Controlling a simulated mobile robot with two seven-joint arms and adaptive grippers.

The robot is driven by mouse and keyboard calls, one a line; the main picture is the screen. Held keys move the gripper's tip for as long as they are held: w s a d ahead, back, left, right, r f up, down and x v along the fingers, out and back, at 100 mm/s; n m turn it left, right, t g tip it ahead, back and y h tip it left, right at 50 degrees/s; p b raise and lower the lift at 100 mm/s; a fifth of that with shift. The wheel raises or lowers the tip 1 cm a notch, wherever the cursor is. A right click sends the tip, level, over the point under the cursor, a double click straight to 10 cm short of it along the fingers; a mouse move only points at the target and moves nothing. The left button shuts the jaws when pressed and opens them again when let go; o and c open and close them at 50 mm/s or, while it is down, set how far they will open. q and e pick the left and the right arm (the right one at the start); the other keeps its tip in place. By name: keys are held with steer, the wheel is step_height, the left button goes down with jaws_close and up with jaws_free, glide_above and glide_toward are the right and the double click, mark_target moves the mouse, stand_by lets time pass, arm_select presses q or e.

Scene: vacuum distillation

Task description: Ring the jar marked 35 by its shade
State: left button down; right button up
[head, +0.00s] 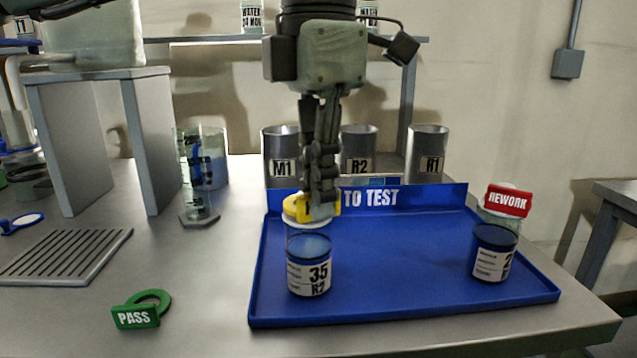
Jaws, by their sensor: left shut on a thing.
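The jar marked 35 (308,270) stands upright on the front left of the blue TO TEST tray (410,290). It holds blue liquid, and its label also reads R2. My left gripper (322,205) points down above and just behind this jar, shut on a yellow ring (297,208). The ring is at the height of the jar's top; I cannot tell whether it is around the neck or just above it. A green PASS ring (150,303) lies on the bench at front left. A red REWORK ring (508,200) is at the top of the other jar (493,255). My right gripper is not in view.
Metal cylinders M1 (280,145), R2 (360,140) and R1 (428,150) stand behind the tray. A glass cylinder (197,180) stands left of it, and a slotted grey plate (65,257) lies further left. The tray's middle is clear.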

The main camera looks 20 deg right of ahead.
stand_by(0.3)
arm_select(q)
steer(key=c, duration=1.6)
jaws_free()
step_height(320, 180, up, 12)
